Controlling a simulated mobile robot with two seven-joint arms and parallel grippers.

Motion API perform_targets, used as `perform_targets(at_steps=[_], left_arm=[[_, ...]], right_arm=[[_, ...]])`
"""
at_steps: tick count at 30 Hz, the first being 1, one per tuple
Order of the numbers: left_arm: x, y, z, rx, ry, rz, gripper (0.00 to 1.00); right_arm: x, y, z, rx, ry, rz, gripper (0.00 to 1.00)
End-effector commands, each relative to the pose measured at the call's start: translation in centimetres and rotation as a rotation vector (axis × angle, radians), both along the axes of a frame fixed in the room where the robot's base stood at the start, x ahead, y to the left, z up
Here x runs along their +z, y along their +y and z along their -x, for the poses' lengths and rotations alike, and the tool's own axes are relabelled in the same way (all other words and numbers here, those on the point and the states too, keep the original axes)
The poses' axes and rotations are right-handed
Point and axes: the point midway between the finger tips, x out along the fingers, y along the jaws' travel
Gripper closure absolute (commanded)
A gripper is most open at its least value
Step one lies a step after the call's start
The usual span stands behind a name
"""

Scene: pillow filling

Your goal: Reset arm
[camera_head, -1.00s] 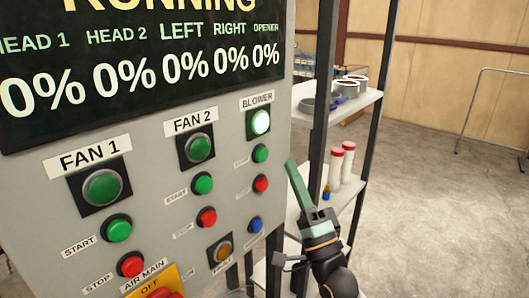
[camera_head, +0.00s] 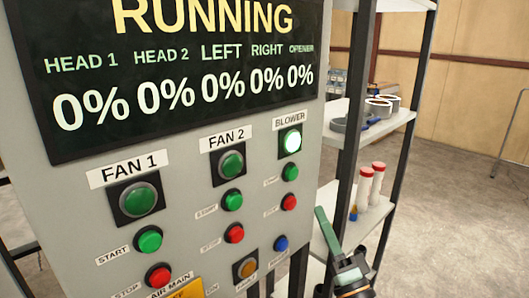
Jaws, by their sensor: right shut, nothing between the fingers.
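My right gripper (camera_head: 328,232) shows at the lower right, in front of the shelf rack and just right of the control panel (camera_head: 90,190). Its green fingers are shut, empty and point up and to the left, apart from the panel's buttons. Part of my black right arm shows below it at the bottom edge. The panel's display (camera_head: 180,75) reads RUNNING, with 0% under each heading. The BLOWER lamp (camera_head: 291,142) glows bright. The FAN 1 lamp (camera_head: 138,199) and FAN 2 lamp (camera_head: 231,164) are a duller green. My left gripper is out of view.
A shelf rack (camera_head: 398,124) with dark posts stands behind my right gripper. An AIR MAIN switch plate (camera_head: 186,290) is cut by the bottom edge. Open concrete floor lies at the right.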

Motion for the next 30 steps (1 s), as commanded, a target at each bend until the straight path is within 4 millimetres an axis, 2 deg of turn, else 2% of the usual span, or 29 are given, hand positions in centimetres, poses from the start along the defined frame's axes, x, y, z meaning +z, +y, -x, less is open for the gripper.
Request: perform_targets(at_steps=[1, 2, 3, 5, 6, 8, 9, 12, 15, 18, 21, 24, 30], left_arm=[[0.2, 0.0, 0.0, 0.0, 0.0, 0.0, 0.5], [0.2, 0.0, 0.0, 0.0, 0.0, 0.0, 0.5], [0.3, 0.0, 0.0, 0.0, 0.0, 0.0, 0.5], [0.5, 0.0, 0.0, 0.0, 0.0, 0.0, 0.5], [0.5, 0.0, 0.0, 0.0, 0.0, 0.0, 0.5], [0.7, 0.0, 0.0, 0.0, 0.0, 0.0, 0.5], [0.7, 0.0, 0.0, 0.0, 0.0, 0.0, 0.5], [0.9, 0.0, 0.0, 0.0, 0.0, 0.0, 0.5], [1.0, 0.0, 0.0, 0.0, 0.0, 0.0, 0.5], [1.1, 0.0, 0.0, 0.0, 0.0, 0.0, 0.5], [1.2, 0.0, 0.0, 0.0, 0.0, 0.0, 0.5], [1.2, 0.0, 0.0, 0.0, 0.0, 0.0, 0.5], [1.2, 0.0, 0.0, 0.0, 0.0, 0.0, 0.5]], right_arm=[[-3.5, 0.2, 0.4, -0.038, 0.08, 0.086, 1.0], [-5.7, 0.3, 0.7, -0.06, 0.126, 0.15, 1.0], [-8.6, 0.5, 1.3, -0.087, 0.191, 0.242, 1.0], [-13.1, 0.6, 2.6, -0.118, 0.286, 0.387, 1.0], [-16.0, 0.7, 3.7, -0.129, 0.347, 0.484, 1.0], [-20.2, 0.7, 5.7, -0.134, 0.432, 0.631, 1.0], [-22.9, 0.6, 7.3, -0.129, 0.488, 0.728, 1.0], [-28.9, 0.3, 11.8, -0.093, 0.608, 0.965, 1.0], [-33.4, -0.2, 16.4, -0.032, 0.698, 1.17, 1.0], [-36.5, -0.6, 20.1, 0.031, 0.756, 1.321, 1.0], [-38.1, -0.9, 22.6, 0.08, 0.785, 1.414, 1.0], [-38.9, -1.0, 23.8, 0.104, 0.797, 1.459, 1.0], [-39.0, -1.0, 23.9, 0.107, 0.798, 1.465, 1.0]])
